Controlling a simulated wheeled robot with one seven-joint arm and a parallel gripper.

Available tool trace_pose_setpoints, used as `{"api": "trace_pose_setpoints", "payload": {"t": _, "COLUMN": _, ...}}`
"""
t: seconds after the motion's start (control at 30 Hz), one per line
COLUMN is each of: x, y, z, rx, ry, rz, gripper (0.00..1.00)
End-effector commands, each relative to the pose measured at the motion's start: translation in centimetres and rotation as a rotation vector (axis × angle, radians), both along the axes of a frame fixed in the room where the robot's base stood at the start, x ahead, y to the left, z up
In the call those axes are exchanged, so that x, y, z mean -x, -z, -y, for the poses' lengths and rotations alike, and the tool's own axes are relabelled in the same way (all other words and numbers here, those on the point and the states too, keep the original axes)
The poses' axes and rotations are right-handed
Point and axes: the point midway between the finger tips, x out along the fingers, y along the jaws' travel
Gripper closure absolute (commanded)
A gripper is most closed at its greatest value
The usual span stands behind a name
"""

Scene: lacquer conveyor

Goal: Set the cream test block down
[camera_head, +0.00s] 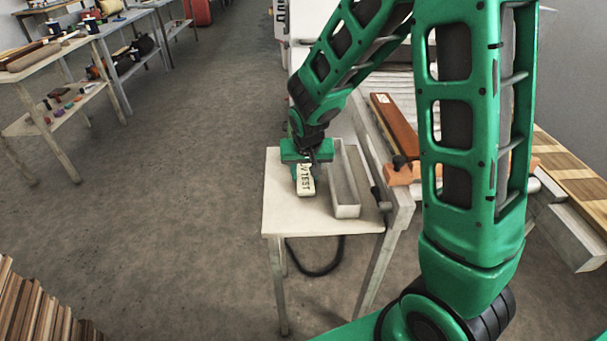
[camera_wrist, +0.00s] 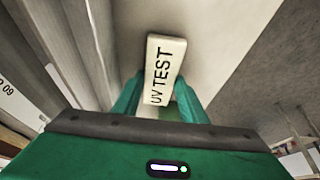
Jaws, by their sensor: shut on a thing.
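The cream test block (camera_head: 305,182), lettered "TEST", is at the small pale table (camera_head: 277,215) beside the conveyor. My gripper (camera_head: 305,163) is above the block and shut on its rear part. In the wrist view the block (camera_wrist: 164,62) reads "UV TEST" and sticks out beyond the green fingers of my gripper (camera_wrist: 158,98). Its lower end is between the fingers. I cannot tell whether its underside touches the tabletop.
A long pale open tray (camera_head: 347,205) stands on the table just right of the block. The conveyor (camera_head: 401,205) with a brown plank (camera_head: 394,122) lies to the right. The table's front left is clear. A dark cable loop (camera_head: 318,270) hangs below.

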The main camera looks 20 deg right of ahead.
Motion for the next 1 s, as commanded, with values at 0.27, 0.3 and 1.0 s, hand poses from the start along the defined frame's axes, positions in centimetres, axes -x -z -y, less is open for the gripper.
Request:
{"api": "trace_pose_setpoints", "payload": {"t": 0.27, "x": 0.0, "y": 0.3, "z": 0.0, "rx": 0.0, "ry": 0.0, "rz": 0.001, "gripper": 0.88}}
{"api": "trace_pose_setpoints", "payload": {"t": 0.3, "x": 0.0, "y": 0.3, "z": 0.0, "rx": 0.0, "ry": 0.0, "rz": 0.001, "gripper": 0.88}}
{"api": "trace_pose_setpoints", "payload": {"t": 1.0, "x": 0.6, "y": -1.4, "z": -0.1, "rx": 0.0, "ry": 0.001, "rz": 0.004, "gripper": 0.43}}
